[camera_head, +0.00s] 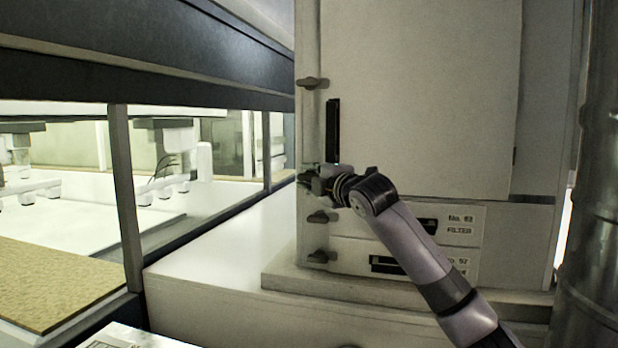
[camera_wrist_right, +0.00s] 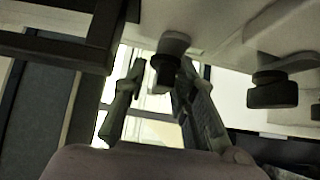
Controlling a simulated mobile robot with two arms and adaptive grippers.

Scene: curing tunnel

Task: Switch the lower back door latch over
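The tall pale cabinet door (camera_head: 425,90) has small dark latches along its left edge. The upper latch (camera_head: 312,83) sticks out sideways near the top. The lower door latch is largely hidden behind my right gripper (camera_head: 308,180) in the head view. In the right wrist view, my right gripper (camera_wrist_right: 160,78) is open, and the latch (camera_wrist_right: 166,62) shows between its two fingertips, with a gap visible on the left side. Contact on the right side is hard to tell. My left gripper is not in view.
A dark vertical handle (camera_head: 333,130) stands just above my right gripper. Two more latches, one (camera_head: 318,217) above the other (camera_head: 318,257), sit below on the filter panels. One neighbouring latch (camera_wrist_right: 272,90) shows in the wrist view. A glazed tunnel (camera_head: 195,170) stands to the left.

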